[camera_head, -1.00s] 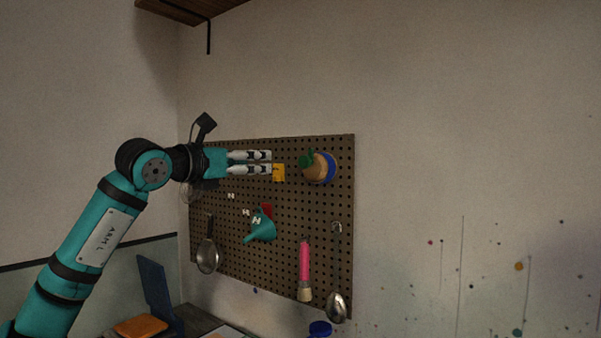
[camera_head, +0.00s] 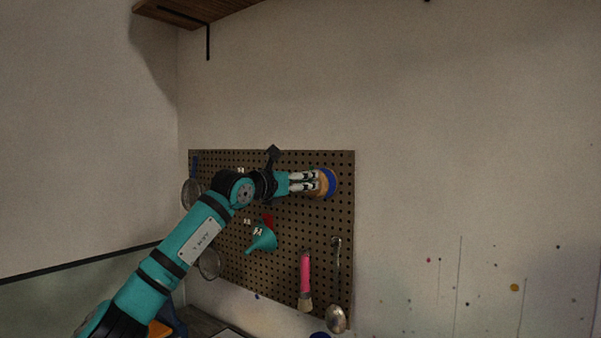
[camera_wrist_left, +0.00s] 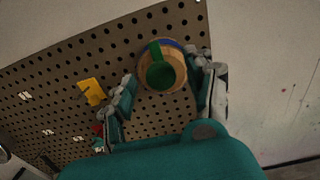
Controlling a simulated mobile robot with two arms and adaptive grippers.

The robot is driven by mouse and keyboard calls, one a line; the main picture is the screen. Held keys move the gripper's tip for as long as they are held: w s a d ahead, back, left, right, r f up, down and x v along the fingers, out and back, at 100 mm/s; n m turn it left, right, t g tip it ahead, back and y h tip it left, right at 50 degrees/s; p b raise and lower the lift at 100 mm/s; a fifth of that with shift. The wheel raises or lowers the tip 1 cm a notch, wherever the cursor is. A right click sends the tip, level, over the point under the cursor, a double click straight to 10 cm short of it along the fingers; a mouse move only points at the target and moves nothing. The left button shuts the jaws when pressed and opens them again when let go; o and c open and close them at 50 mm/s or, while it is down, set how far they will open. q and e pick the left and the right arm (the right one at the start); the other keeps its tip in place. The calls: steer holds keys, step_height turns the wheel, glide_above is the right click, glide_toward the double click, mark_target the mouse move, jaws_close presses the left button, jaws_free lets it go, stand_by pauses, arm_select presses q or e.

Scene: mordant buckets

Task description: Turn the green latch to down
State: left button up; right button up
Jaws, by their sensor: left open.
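The green latch (camera_wrist_left: 160,72) sits on a round wooden base with a blue rim (camera_wrist_left: 172,45), mounted on the pegboard. In the left wrist view its narrow arm points up the picture from a round hub. In the head view the latch is hidden behind my left gripper (camera_head: 318,181), and only the wooden base and blue disc (camera_head: 331,182) show beyond the fingertips. In the left wrist view my left gripper (camera_wrist_left: 168,88) is open, with one finger on each side of the round base. I cannot tell whether either finger touches it. My right gripper is not in view.
The pegboard (camera_head: 225,255) carries a teal funnel (camera_head: 262,241), a pink-handled brush (camera_head: 305,275), a ladle (camera_head: 336,318) and strainers. A yellow piece (camera_wrist_left: 91,92) is left of the latch in the wrist view.

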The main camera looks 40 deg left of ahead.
arm_select(q)
steer(key=shift+w, duration=0.2)
steer(key=shift+c, duration=0.2)
jaws_close()
